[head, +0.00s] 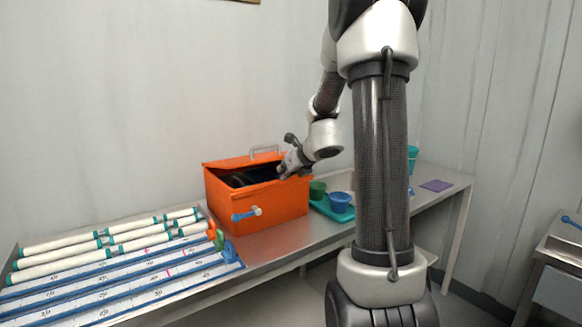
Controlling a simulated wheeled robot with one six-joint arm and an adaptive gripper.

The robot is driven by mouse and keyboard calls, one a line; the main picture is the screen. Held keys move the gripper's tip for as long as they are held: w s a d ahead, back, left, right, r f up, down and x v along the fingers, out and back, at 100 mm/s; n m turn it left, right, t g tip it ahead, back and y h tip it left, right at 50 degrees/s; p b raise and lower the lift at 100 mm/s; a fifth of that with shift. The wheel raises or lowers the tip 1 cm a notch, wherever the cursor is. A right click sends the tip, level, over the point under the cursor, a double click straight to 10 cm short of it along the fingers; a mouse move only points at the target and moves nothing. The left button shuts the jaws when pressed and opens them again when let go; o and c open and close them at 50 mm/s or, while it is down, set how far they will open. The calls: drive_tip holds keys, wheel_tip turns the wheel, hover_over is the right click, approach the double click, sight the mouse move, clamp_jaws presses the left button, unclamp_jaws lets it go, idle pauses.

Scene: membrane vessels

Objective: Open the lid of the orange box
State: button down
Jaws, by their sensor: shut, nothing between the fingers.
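The orange box (262,207) stands on the metal bench, left of my arm. Its orange lid (235,161) with a grey handle (264,149) shows as a narrow band at the top back. Below that band a dark gap shows the inside, with dark, rounded contents (250,178). The lid's exact angle is hard to tell. My gripper (284,171) is shut and empty at the upper right edge of the box. It overlaps the lid's right end in the picture, and I cannot tell whether it touches.
Several white tubes (105,240) and blue-edged marked strips (130,278) fill the bench to the left. A wall is behind.

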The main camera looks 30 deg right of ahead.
drive_tip(key=shift+w+r, duration=0.6)
drive_tip(key=shift+w, duration=0.25)
drive_tip(key=shift+w+r, duration=0.6)
drive_tip(key=shift+w, duration=0.2)
